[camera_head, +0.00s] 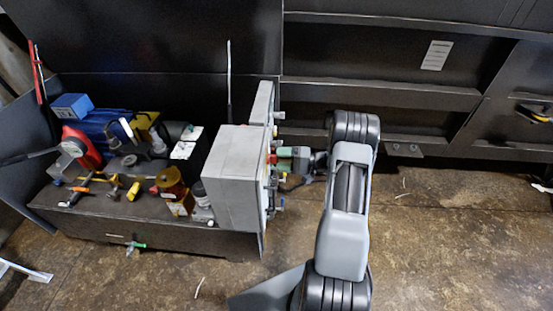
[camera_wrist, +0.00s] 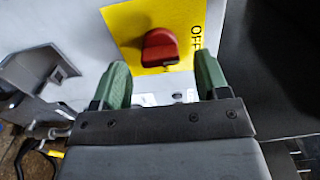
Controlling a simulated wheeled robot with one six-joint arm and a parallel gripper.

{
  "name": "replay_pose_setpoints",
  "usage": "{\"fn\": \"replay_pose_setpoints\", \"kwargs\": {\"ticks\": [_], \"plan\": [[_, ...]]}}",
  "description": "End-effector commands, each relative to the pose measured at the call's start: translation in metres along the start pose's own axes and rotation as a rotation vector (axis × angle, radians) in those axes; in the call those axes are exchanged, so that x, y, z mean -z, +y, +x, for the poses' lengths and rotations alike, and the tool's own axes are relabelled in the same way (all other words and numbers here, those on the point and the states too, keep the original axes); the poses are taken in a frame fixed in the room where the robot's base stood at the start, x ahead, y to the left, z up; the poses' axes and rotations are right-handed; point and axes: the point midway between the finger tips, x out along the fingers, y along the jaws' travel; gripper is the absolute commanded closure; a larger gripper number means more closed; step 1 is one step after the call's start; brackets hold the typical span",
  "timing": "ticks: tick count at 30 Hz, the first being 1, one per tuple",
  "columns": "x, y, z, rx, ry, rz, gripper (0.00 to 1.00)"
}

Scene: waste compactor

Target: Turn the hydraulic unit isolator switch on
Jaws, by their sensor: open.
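The isolator switch is a red knob (camera_wrist: 160,48) on a yellow plate (camera_wrist: 122,22) with the letters "OFF" partly showing at its right in the wrist view. My gripper (camera_wrist: 160,78) is open, with its green fingers apart to the left and right below the knob. The knob lies between the lines of the fingers, just past their tips, and nothing is held. In the head view my gripper (camera_head: 296,160) points at the right face of the grey control box (camera_head: 233,170). A bit of red shows on that face. Whether a finger touches the panel I cannot tell.
The hydraulic unit, with a blue motor (camera_head: 100,124), a red gauge-like part (camera_head: 80,147) and several fittings, stands on a dark base (camera_head: 100,215) left of the box. A dark wall (camera_head: 390,65) runs behind. The brown floor (camera_head: 450,240) at the right is mostly clear.

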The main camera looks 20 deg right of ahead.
Motion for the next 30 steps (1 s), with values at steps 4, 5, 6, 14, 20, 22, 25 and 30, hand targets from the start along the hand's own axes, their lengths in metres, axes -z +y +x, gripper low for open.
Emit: {"fn": "replay_pose_setpoints", "kwargs": {"ticks": [4,5,6,14,20,22,25,30], "plan": [[0.000,0.000,0.015,0.001,-0.002,0.000,0.32],[0.000,0.000,0.017,0.001,-0.001,0.000,0.32],[0.000,0.000,0.019,0.001,0.000,0.000,0.32],[0.000,0.000,0.024,0.000,0.000,0.001,0.32],[0.000,0.000,0.024,0.000,0.000,0.001,0.37],[0.000,0.000,0.024,0.000,0.000,0.001,0.43],[0.000,0.000,0.024,0.000,0.000,0.001,0.53],[0.000,0.000,0.023,0.000,0.000,0.001,0.69]]}}
